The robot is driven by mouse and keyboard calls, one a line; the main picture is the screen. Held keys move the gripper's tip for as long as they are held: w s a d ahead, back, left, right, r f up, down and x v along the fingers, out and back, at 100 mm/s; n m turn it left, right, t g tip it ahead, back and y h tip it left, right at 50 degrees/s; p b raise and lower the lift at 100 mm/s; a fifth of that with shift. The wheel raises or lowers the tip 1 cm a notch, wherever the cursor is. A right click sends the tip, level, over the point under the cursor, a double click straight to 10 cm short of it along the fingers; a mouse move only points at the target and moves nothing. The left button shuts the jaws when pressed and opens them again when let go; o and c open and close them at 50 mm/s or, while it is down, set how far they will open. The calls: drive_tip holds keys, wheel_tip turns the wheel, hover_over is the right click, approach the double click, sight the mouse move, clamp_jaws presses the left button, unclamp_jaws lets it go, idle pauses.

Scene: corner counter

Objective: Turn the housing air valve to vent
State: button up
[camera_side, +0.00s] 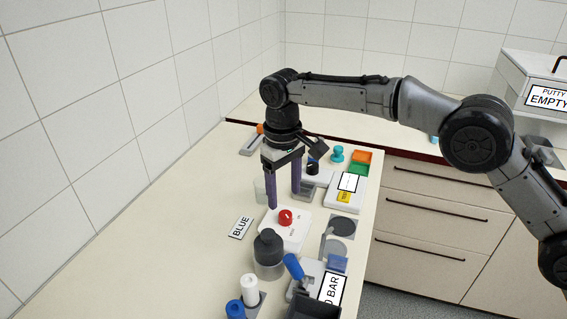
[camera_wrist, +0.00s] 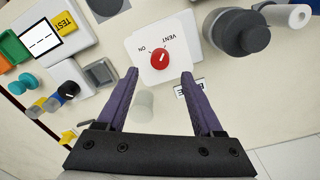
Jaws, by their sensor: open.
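The air valve is a red round knob (camera_side: 286,217) on a white plate (camera_side: 301,231) on the counter. The wrist view also shows the knob (camera_wrist: 159,57) and the plate (camera_wrist: 183,34), with ON and VENT printed beside the knob. A small white mark on the knob slants up and right in that view, roughly toward VENT; its exact setting is too small to tell. My gripper (camera_side: 284,200) points down with its purple fingers apart and empty. In the wrist view the knob lies just beyond the gap between the fingertips (camera_wrist: 160,75). I see no contact.
A dark-capped bottle (camera_side: 268,254) stands in front of the plate. A BLUE label (camera_side: 240,227) lies left. A white box with a yellow TEST tag (camera_side: 344,196) is behind right. A clear cylinder (camera_wrist: 142,105) stands near the left finger in the wrist view. The counter's left side is mostly free.

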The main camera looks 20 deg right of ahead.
sight(284, 214)
wheel_tip(284, 214, up, 8)
drive_tip(key=shift+a, duration=0.15)
idle(0.6)
